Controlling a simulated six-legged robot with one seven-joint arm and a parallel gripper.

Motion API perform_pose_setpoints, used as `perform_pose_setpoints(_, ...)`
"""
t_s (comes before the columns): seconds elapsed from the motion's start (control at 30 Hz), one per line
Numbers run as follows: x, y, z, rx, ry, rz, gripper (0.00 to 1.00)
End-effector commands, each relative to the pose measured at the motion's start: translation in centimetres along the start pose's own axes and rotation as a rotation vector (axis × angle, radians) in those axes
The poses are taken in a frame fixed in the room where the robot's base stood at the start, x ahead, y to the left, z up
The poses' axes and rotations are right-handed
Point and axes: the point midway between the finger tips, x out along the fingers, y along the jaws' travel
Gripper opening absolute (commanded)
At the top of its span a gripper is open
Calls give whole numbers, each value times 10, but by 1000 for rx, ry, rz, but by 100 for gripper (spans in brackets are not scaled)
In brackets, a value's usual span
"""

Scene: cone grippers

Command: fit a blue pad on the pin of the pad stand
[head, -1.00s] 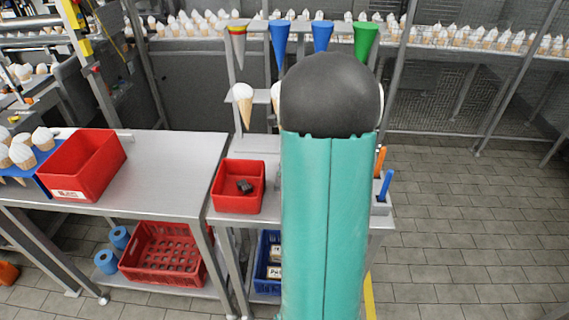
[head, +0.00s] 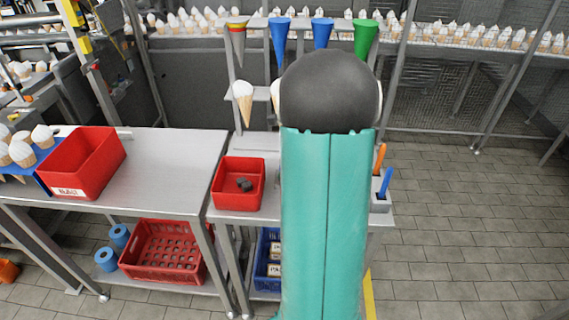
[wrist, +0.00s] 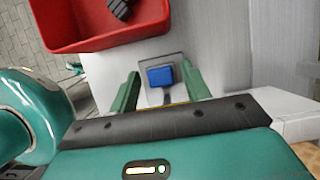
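A blue pad (wrist: 160,76) shows in the wrist view on a small dark grey plate (wrist: 176,58), which looks like the pad stand. No pin is visible, so I cannot tell whether the pad is around one. My gripper (wrist: 160,68) has its two green fingers apart, one on each side of the blue pad, with a gap on both sides. Nothing is held. In the head view my arm hides the gripper, the stand and the pad on it.
A red bin (head: 219,186) with dark grey pieces (head: 244,184) stands close to the left of the stand; it also shows in the wrist view (wrist: 95,42). Coloured cones (head: 322,33) hang on a rack behind. Orange and blue handles (head: 386,183) stand at right.

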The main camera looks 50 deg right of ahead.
Motion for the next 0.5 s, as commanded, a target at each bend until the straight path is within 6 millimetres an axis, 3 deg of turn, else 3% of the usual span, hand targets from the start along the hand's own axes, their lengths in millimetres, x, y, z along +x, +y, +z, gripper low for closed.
perform_pose_setpoints(0.2, 0, 0, 0, 0, 0, 0, 52)
perform_pose_setpoints(0.3, 0, 0, 0, 0, 0, 0, 67)
perform_pose_setpoints(0.5, 0, 0, 0, 0, 0, 0, 67)
